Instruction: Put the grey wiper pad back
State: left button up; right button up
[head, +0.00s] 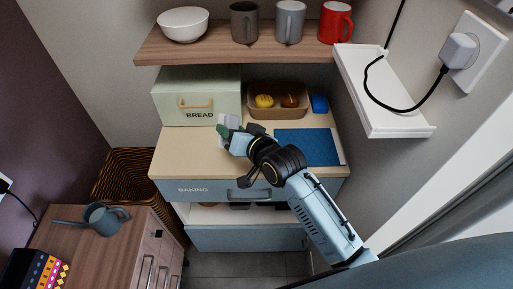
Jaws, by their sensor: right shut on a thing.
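My right gripper (230,130) reaches in from the lower right, over the counter in front of the bread box. It is shut on a small pale grey piece with a green part, which looks like the grey wiper pad (222,135). The gripper hides part of the pad, and I cannot tell whether the pad touches the counter. My left gripper is not in view.
The cream counter (190,155) holds a bread box (170,103), a basket with yellow and brown items (277,113), a small blue thing (319,103) and a blue mat (320,150). A shelf (225,50) with a bowl and mugs overhangs the back.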

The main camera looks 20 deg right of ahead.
jog(key=g+h, duration=0.1)
jog(key=w+f+g+h+p, duration=0.1)
jog(key=g, duration=0.1)
jog(key=w+n+g, duration=0.1)
jog(key=shift+w+a+f+g+h+p, duration=0.15)
jog(key=shift+a+f+g+h+p, duration=0.1)
jog(key=shift+g+h+p, duration=0.15)
jog(key=d+r+m+g+h+p, duration=0.1)
jog(key=d+g+h+p, duration=0.2)
jog(key=d, duration=0.4)
jog(key=shift+g, duration=0.8)
notch_tip(320, 180, down, 10)
jog(key=shift+a+r+b, duration=0.15)
jog(key=shift+r+b, duration=0.05)
jog(key=shift+b, duration=0.95)
jog(key=o, duration=0.9)
jog(key=shift+r, duration=0.1)
jog(key=p+v, duration=0.1)
jog(key=v, duration=0.5)
jog(key=p+v, duration=0.1)
jog(key=v, duration=0.5)
jog(key=shift+a, duration=0.25)
